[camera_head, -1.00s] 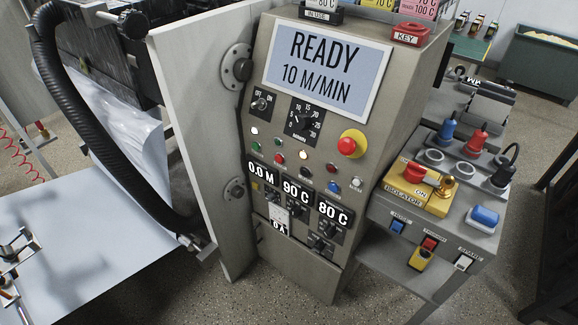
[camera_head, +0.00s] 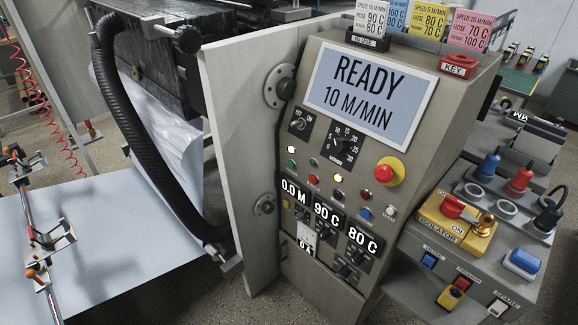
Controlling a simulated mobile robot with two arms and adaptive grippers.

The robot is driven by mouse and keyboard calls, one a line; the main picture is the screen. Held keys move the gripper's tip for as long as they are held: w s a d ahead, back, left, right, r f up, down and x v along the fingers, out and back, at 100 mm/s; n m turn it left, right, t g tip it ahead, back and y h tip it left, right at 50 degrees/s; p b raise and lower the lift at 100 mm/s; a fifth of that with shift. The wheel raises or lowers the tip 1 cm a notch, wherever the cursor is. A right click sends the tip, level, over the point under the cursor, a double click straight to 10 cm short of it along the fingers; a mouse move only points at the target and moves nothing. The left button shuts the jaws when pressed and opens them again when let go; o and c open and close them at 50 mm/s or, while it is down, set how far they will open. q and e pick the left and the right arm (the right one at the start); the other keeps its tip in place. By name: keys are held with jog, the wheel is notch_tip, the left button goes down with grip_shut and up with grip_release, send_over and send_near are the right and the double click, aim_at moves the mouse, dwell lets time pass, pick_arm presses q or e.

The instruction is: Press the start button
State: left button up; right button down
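The control panel (camera_head: 300,225) stands in the middle of the view, its screen (camera_head: 367,92) reading "READY 10 M/MIN". Below the screen is a row of small push buttons. A green button (camera_head: 291,163) is at the left, then a red button (camera_head: 313,180), a black button (camera_head: 338,194), a blue button (camera_head: 365,213) and a white button (camera_head: 390,211). Their labels are too small to read, so I cannot tell which is marked start. Small lamps sit above the buttons, and some glow white. Neither of my grippers is in view.
A red mushroom knob (camera_head: 385,173) on a yellow base sits right of the buttons. An OFF/ON switch (camera_head: 299,122) and a speed dial (camera_head: 342,146) are above them. The isolator (camera_head: 456,226) box stands to the right. A grey plate (camera_head: 232,130) flanks the panel's left side.

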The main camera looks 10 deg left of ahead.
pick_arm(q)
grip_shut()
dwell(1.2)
